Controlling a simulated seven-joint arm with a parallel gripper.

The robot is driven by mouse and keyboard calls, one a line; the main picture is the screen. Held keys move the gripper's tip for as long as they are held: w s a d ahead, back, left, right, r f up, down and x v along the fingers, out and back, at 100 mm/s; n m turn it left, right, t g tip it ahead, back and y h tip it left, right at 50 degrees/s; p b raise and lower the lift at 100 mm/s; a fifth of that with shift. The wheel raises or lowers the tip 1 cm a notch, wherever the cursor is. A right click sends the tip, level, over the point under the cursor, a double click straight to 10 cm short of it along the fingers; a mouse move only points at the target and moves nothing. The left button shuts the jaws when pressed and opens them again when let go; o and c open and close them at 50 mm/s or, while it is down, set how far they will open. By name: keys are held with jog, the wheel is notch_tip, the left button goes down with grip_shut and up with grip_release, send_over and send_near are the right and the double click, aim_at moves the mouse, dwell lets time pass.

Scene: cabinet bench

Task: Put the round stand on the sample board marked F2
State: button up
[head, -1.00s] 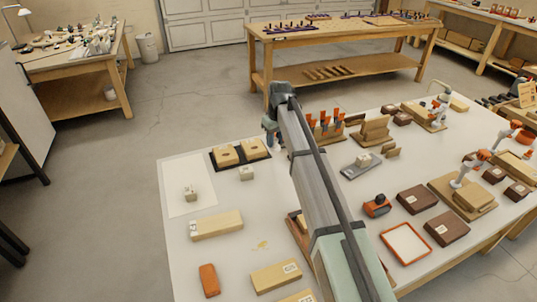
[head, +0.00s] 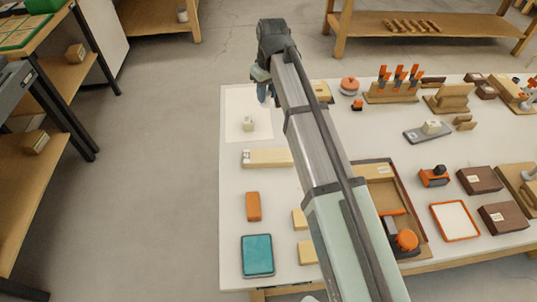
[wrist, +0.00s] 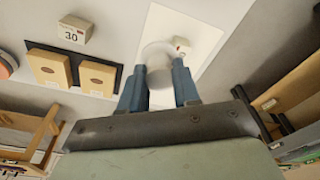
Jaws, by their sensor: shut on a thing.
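My gripper (wrist: 159,88) is shut on a white round thing (wrist: 160,60), seemingly the round stand, between its blue fingers. In the head view my gripper (head: 263,92) is near the right side of a white sheet (head: 236,100); the held thing cannot be made out there. A small pale block (head: 248,124) stands on the sheet. A long wooden board (head: 268,158) with a label at its left end lies below the sheet. In the wrist view two tan boards (wrist: 50,68) with small labels lie on a dark tray (wrist: 74,84). I cannot read F2 on any board.
A block marked 30 (wrist: 76,30) stands beside the dark tray. An orange block (head: 252,206) and a teal pad (head: 257,255) lie at the near left of the table. My arm hides part of the middle. An orange-rimmed tray (head: 455,221) is at right.

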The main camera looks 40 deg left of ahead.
jog(key=s+d, duration=0.3)
jog(key=s, duration=0.4)
jog(key=m, duration=0.4)
send_over(268, 154)
jog(key=shift+s+d+f, duration=0.1)
jog(key=shift+d+f, duration=0.05)
jog(key=shift+f, duration=2.6)
jog(key=shift+s+d+f, duration=0.1)
jog(key=shift+f, duration=2.6)
jog(key=shift+f, duration=0.1)
jog(key=o, duration=1)
jog(key=r, duration=0.8)
jog(key=d+r, duration=0.1)
jog(key=r, duration=0.3)
jog(key=shift+s+d+r, duration=0.1)
jog(key=shift+s, duration=0.3)
